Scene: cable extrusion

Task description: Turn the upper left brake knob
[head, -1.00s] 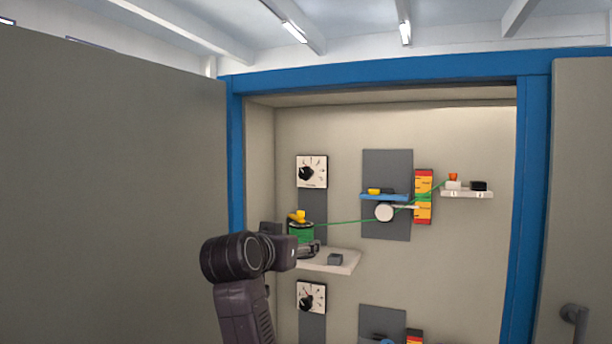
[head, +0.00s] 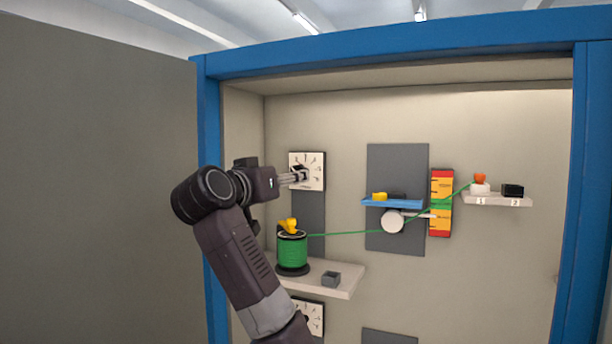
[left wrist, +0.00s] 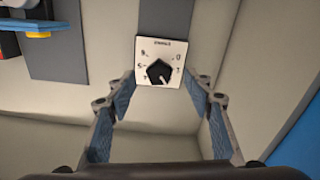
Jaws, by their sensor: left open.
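The upper left brake knob is a black knob on a white square dial plate (head: 313,160), fixed to a grey panel on the cabinet's back wall. In the left wrist view the black knob (left wrist: 159,71) shows with its pointer toward the lower right, between and beyond my finger pads. My left gripper (head: 303,177) is in front of the dial in the head view and partly hides the knob. In the left wrist view my left gripper (left wrist: 160,95) is open with nothing between its fingers. My right gripper is not in view.
A green cable runs right past a white pulley (head: 392,222). A lower dial (head: 315,318) is partly hidden. Blue posts frame the cabinet.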

